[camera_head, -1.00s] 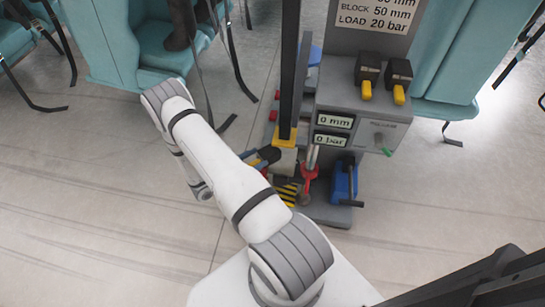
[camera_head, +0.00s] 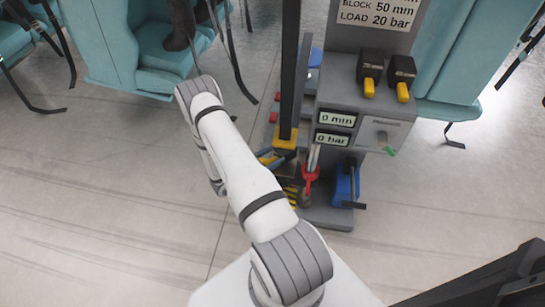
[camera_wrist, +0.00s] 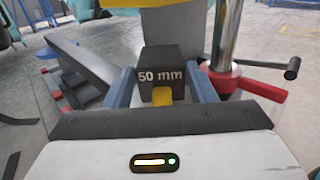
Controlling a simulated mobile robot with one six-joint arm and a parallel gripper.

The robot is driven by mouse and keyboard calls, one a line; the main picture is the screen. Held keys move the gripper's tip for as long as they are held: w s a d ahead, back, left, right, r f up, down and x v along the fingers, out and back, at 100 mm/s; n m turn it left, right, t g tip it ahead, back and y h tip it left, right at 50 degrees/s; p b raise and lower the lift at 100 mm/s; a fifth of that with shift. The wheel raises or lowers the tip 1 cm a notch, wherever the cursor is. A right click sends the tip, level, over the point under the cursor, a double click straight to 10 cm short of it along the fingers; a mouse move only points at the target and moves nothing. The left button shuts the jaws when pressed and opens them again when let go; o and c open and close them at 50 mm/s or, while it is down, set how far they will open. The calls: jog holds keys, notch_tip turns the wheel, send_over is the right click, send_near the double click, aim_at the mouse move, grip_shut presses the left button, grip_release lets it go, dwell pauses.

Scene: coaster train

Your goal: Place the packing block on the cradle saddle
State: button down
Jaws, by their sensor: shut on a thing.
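The packing block (camera_wrist: 158,70) is dark, marked "50 mm", with a yellow tab facing me. In the wrist view, my gripper (camera_wrist: 161,78) is shut on it, one blue finger at each side. A grey upright with a yellow piece (camera_wrist: 172,16) above stands just beyond the block. I cannot tell for certain which part is the cradle saddle, or whether the block touches anything below. In the head view, my arm mostly hides the gripper and block near the foot of the dark post (camera_head: 291,70), which has a yellow collar (camera_head: 285,138).
A chrome rod with a red collar (camera_wrist: 222,79) stands close right of my gripper. The grey stand (camera_head: 334,93) holds two more dark blocks with yellow tabs (camera_head: 370,70), (camera_head: 401,72). Its displays read 0 mm and 0 bar. A blue unit (camera_head: 345,184) sits low beside it.

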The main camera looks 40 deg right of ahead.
jog(key=shift+f+b, duration=0.55)
jog(key=c, duration=0.6)
grip_release()
